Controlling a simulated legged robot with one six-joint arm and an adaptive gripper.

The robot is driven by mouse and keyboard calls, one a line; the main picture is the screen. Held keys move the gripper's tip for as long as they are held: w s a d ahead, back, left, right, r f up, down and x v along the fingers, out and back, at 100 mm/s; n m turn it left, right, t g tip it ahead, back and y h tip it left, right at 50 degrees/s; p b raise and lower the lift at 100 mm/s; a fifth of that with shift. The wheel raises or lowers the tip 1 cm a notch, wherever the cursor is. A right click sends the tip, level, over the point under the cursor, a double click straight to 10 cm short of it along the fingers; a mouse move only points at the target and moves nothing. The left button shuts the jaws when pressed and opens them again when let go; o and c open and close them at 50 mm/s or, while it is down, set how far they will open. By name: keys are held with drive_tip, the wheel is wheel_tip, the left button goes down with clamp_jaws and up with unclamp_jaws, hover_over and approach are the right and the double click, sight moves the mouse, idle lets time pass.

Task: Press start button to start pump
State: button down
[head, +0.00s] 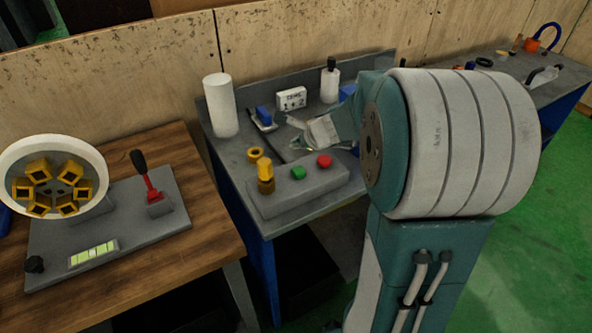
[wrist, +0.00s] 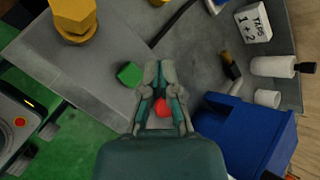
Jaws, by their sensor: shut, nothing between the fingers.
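A grey control box (head: 305,190) on the grey bench carries a green button (head: 298,172), a red button (head: 324,160) and a yellow knob (head: 265,177). My gripper (wrist: 160,68) is shut and empty. In the wrist view the green button (wrist: 129,74) lies just left of the fingertips. The red button (wrist: 162,107) shows between the finger links, partly hidden by them. In the head view my gripper shows behind the box, above the bench, apart from the green button. No label on the buttons is readable.
A white cylinder (head: 221,105) and a white block marked with numbers (head: 291,98) stand at the back of the bench. A blue box (wrist: 245,135) is close to my gripper on the right.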

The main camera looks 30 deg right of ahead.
sight(300, 170)
drive_tip(key=f, duration=0.2)
drive_tip(key=d+f, duration=0.1)
drive_tip(key=f, duration=0.2)
drive_tip(key=shift+d+f, duration=0.3)
drive_tip(key=shift+d, duration=0.05)
drive_tip(key=shift+f, duration=0.3)
drive_tip(key=shift+a+f, duration=0.15)
drive_tip(key=shift+a, duration=0.45)
drive_tip(key=shift+d, duration=0.45)
drive_tip(key=shift+a, duration=0.3)
drive_tip(key=shift+d, duration=0.15)
drive_tip(key=shift+f, duration=0.15)
drive_tip(key=shift+f, duration=0.2)
